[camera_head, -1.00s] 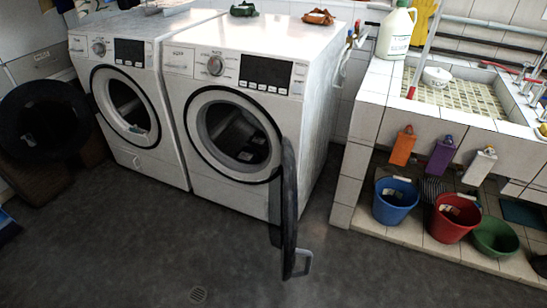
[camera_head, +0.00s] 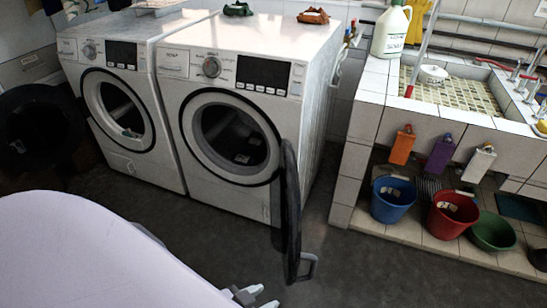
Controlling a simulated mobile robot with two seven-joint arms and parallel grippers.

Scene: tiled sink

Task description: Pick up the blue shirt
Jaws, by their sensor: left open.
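I see no blue shirt that I can make out in the current head view. My left arm fills the lower left. My left gripper (camera_head: 255,297) shows at the bottom edge, partly cut off, low in front of the right washing machine (camera_head: 175,125). It is open, with nothing seen between its fingers. A green cloth (camera_head: 238,9) and an orange-brown cloth (camera_head: 313,16) lie on top of the machines. A small pale item (camera_head: 131,133) shows in the left machine's opening. My right gripper is not in view.
The right machine's dark round door (camera_head: 288,210) stands open into the floor space. The left machine (camera_head: 92,95) is open too. At right stands a tiled sink (camera_head: 372,110) with a blue bucket (camera_head: 393,198), a red bucket (camera_head: 453,213) and a green basin (camera_head: 493,231) beneath. The floor (camera_head: 390,275) front right is clear.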

